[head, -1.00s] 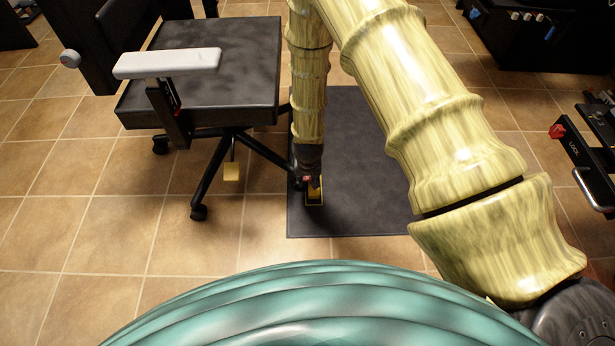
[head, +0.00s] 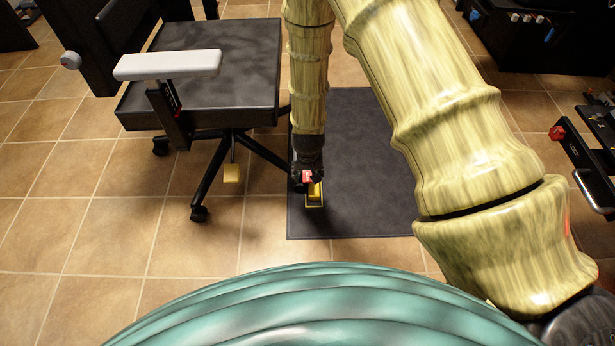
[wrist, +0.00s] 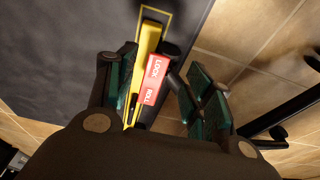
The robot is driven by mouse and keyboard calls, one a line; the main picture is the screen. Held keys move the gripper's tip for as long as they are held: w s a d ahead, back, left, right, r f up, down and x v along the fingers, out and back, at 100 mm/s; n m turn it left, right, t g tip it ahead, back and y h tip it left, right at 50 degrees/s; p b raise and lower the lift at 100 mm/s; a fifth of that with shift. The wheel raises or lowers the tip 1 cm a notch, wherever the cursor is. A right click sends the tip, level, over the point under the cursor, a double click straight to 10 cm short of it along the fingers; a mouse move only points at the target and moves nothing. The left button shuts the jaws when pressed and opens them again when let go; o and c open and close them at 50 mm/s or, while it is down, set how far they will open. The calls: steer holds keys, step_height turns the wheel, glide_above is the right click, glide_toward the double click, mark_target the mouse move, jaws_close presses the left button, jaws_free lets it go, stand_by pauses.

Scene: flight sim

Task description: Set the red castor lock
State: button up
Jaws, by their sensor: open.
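The red castor lock (wrist: 154,80) is a red plate marked LOCK and ROLL beside a long yellow bar (wrist: 145,45). In the wrist view it lies between the spread dark green fingers of my gripper (wrist: 163,88). The gripper is open; I cannot tell whether a finger touches the lock. In the head view the red plate (head: 307,176) shows at the end of my gripper (head: 306,182), low over the dark mat. The yellow piece (head: 314,191) stands just right of and below it, inside a yellow outline on the mat. My gripper hides part of the lock.
The dark mat (head: 360,215) lies on tiled floor. A black chair (head: 210,85) with a white armrest stands left of my gripper, its castored legs close by. A black frame with a red knob (head: 557,133) is at the right. Front floor is clear.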

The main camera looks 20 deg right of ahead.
steer(key=v, duration=0.6)
steer(key=shift+s, duration=0.1)
stand_by(0.5)
steer(key=s+d+f+n+g+p, duration=0.1)
steer(key=s+d+f+p, duration=0.15)
steer(key=s, duration=1.45)
steer(key=s+d+f+n+g+p, duration=0.2)
steer(key=s+f+p, duration=0.2)
steer(key=s, duration=1.3)
step_height(320, 180, up, 38)
steer(key=p, duration=3.7)
steer(key=shift+w+t+y+p, duration=0.3)
steer(key=shift+w, duration=0.1)
